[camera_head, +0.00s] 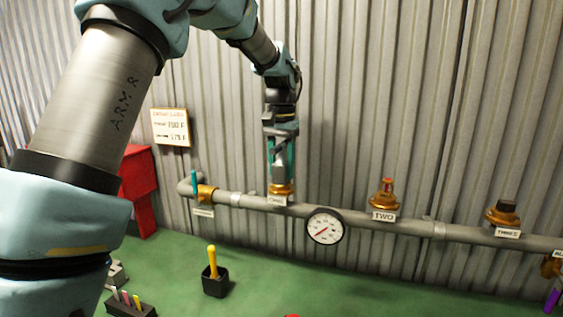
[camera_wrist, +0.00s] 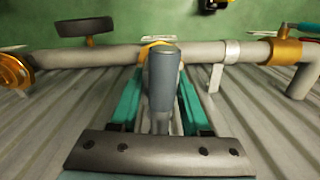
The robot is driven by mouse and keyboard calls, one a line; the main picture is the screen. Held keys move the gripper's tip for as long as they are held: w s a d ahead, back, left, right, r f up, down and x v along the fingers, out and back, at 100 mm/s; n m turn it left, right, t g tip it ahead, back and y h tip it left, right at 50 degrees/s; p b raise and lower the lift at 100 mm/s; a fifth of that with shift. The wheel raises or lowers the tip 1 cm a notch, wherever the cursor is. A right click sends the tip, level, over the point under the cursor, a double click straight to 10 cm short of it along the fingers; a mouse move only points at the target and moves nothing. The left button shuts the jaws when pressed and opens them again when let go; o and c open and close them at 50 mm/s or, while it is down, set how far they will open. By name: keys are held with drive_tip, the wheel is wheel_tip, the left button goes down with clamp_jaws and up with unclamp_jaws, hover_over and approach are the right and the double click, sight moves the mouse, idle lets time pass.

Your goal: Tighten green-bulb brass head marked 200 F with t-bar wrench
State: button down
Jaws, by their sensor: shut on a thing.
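My gripper (camera_head: 281,172) points down over the brass head labelled ONE (camera_head: 281,190), with its teal fingers shut on a grey tool. I take the tool to be the t-bar wrench; its thick grey bar (camera_wrist: 162,80) shows between the fingers in the wrist view. The tool's lower end is at or just above head ONE; I cannot tell whether they touch. The bulb colour of head ONE is hidden. Head TWO (camera_head: 382,200) has a red bulb. Head THREE (camera_head: 504,215) has a dark top. A wall sign (camera_head: 170,127) seems to list 200 F; its words are too small to read.
A grey pipe (camera_head: 355,222) carries the heads, with a round gauge (camera_head: 324,227) between ONE and TWO. A teal-handled valve (camera_head: 206,193) is left of ONE. A yellow-handled tool (camera_head: 212,261) stands in a black holder (camera_head: 216,286). A red box (camera_head: 137,192) stands left.

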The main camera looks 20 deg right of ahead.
sight(281, 143)
drive_tip(key=shift+r, duration=0.1)
drive_tip(key=shift+m+p, duration=0.5)
drive_tip(key=shift+m, duration=0.6)
drive_tip(key=shift+n+p, duration=0.3)
drive_tip(key=shift+n, duration=0.3)
drive_tip(key=shift+r+p, duration=0.55)
drive_tip(key=shift+r, duration=2.15)
drive_tip(key=shift+r, duration=0.1)
